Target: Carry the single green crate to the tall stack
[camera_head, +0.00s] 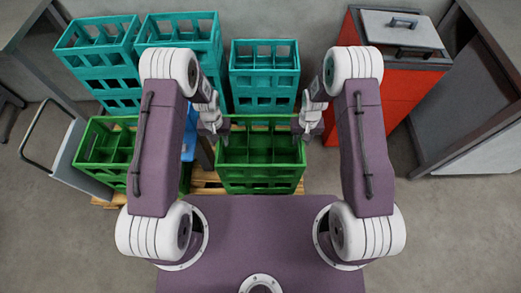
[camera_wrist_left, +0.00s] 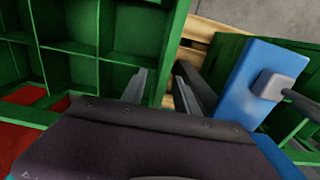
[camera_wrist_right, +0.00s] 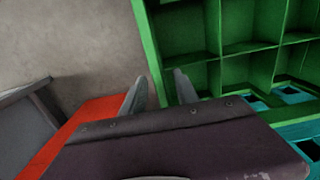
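A green crate (camera_head: 260,180) with open compartments stands in the middle of the head view, between my grippers. Its compartments look empty. My left gripper (camera_wrist_left: 160,75) is open, with its fingers either side of the crate's side wall. My right gripper (camera_wrist_right: 160,80) is likewise open, with its fingers either side of the opposite wall. I cannot tell whether the fingers touch the walls. Another green crate (camera_head: 105,165) stands to the left, partly hidden by my left arm. Teal crates stand behind in stacks: left (camera_head: 105,75), middle (camera_head: 180,30) and right (camera_head: 265,80).
A wooden pallet (camera_head: 207,185) shows under the crates. A blue object (camera_wrist_left: 245,85) stands close beside my left gripper. A red cabinet (camera_head: 400,95) with a grey lid is at right. A grey panel with a handle (camera_head: 65,160) stands at far left. Floor (camera_head: 440,230) is clear at right.

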